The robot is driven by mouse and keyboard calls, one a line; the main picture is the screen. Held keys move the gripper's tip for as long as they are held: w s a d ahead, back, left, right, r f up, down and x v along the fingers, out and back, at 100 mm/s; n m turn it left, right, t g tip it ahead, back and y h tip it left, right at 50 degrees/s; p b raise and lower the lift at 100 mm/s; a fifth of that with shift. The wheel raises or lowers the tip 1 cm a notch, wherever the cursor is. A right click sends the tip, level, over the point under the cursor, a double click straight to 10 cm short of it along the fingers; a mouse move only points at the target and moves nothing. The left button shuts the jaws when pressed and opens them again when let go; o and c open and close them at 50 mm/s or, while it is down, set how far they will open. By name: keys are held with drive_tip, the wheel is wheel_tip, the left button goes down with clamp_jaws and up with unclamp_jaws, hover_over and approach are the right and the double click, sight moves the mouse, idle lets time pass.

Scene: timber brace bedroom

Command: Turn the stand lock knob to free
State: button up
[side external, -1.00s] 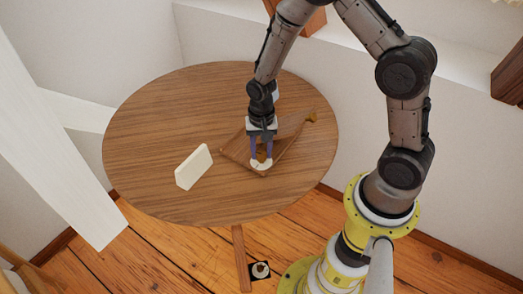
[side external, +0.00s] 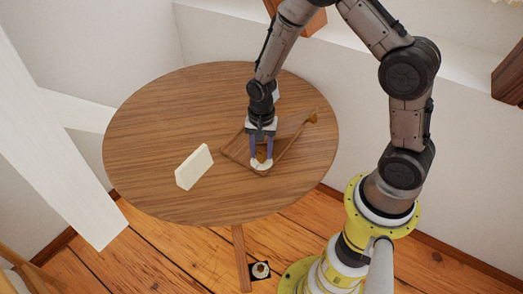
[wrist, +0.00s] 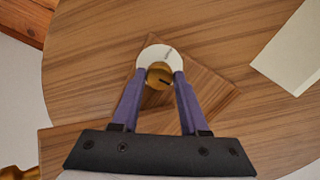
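The stand is a flat wooden piece (side external: 233,150) on the round table, with a slim bar reaching to a brass end piece (side external: 312,117). The lock knob, a round brass knob with a dark slot (wrist: 160,75), sits on a white disc (wrist: 152,50) that carries a short dark mark near its far right edge. The disc also shows in the side view (side external: 261,168). My gripper (wrist: 160,73) points down at the knob. Its two purple fingers lie against the knob's left and right sides, with no clear gap visible. The fingers partly hide the disc.
An upright cream block (side external: 194,167) stands on the table left of the stand. The round wooden table (side external: 150,120) is otherwise mostly clear on its left. A white slanted beam (side external: 60,150) is beyond the table's left edge. White walls are behind.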

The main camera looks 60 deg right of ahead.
drive_tip(key=o, duration=0.4)
wheel_tip(320, 180, up, 14)
idle(0.6)
wheel_tip(320, 180, up, 7)
drive_tip(key=t, duration=0.2)
hover_over(261, 154)
drive_tip(key=s+a+r+n+t, duration=0.2)
drive_tip(key=s+r+n+t, duration=0.1)
drive_tip(key=s+r, duration=0.45)
drive_tip(key=s+n, duration=1)
drive_tip(key=s, duration=0.1)
drive_tip(key=shift+a+f+t, duration=0.2)
drive_tip(key=shift+f+t, duration=0.1)
drive_tip(key=shift+f, duration=0.15)
